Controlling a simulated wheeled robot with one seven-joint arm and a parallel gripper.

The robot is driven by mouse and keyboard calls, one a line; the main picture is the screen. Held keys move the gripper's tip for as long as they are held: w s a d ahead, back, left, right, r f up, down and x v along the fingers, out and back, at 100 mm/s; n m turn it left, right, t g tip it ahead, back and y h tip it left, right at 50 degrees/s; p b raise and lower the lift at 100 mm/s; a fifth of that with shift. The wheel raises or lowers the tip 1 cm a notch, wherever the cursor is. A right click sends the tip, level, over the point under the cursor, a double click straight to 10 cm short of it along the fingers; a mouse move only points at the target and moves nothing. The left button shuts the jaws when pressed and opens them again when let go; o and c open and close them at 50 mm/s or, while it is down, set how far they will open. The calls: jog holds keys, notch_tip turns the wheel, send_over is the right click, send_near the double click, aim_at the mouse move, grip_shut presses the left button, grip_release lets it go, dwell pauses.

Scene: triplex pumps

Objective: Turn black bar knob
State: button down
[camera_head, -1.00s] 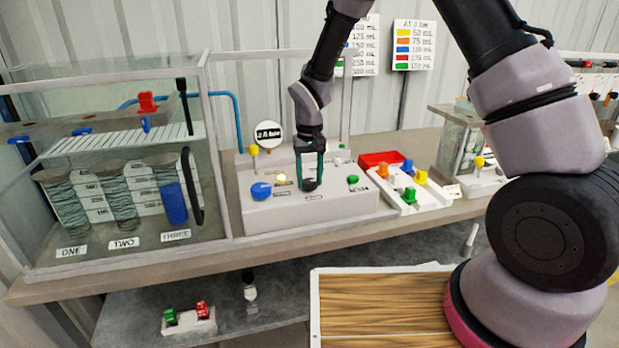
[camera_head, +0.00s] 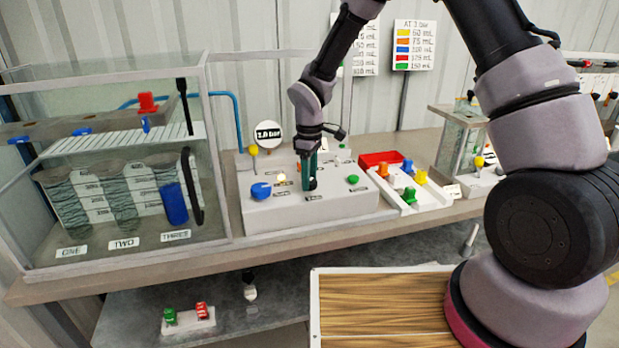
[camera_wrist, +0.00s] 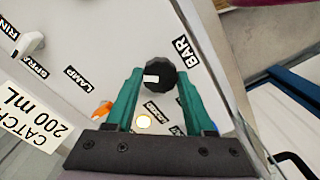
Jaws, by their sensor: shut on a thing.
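The black bar knob (camera_wrist: 161,75) sits on the top of the light grey control box (camera_head: 340,209), beside a label reading BAR. It is a dark, many-sided knob with a white mark. My gripper (camera_wrist: 158,82) points down from above, with its two green fingers on either side of the knob, shut on it. In the head view my gripper (camera_head: 307,180) covers most of the knob. A round sign (camera_head: 269,136) behind the box seems to read 2.0 bar.
A glass tank (camera_head: 215,170) stands left. A tray with coloured pieces (camera_head: 418,203) stands right.

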jog(key=n, duration=0.4)
jog(key=shift+w, duration=0.1)
jog(key=shift+n, duration=1.8)
jog(key=shift+c, duration=1.3)
grip_release()
notch_tip(320, 180, up, 11)
